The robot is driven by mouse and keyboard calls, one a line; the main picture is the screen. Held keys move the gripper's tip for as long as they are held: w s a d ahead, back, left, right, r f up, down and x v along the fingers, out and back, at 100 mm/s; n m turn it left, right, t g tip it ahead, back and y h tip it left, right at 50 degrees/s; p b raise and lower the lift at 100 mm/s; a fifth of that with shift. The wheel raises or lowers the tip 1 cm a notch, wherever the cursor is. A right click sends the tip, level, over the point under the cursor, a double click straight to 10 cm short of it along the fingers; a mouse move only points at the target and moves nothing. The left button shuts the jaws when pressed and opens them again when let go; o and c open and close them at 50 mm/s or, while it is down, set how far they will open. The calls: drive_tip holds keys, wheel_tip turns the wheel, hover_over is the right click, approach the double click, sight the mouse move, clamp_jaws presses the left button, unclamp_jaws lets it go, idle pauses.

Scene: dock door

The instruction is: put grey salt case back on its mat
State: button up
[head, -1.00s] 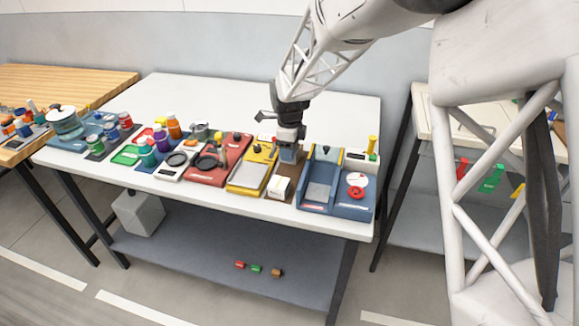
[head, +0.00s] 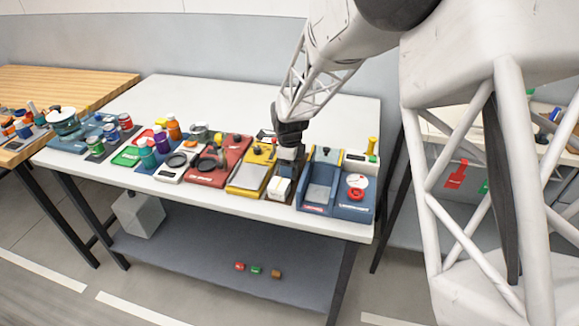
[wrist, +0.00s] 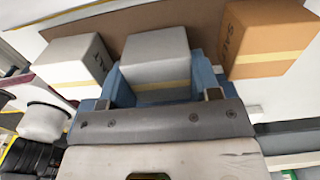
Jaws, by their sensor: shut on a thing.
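The grey salt case (wrist: 155,52) is a pale box with a yellowish band along its lower edge in the wrist view. My gripper (wrist: 160,84) is shut on it, with a blue finger on each side. In the head view my gripper (head: 289,162) points down over the brown mat (head: 291,195), behind the white case (head: 279,188). The mat also shows as a brown strip in the wrist view (wrist: 150,18). I cannot tell whether the grey case touches the mat; in the head view it is largely hidden by my gripper.
In the wrist view a white case (wrist: 73,62) stands close on the left and an orange-brown case (wrist: 268,38) on the right. A blue holder (head: 318,190) is right of the mat and a yellow tray (head: 249,178) is left. The white table (head: 220,93) is clear at the back.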

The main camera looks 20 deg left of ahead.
drive_tip(key=shift+f, duration=0.25)
drive_tip(key=shift+f, duration=0.15)
drive_tip(key=o, duration=1.1)
drive_tip(key=shift+c, duration=0.2)
wheel_tip(320, 180, up, 12)
idle(0.5)
drive_tip(key=shift+r, duration=0.2)
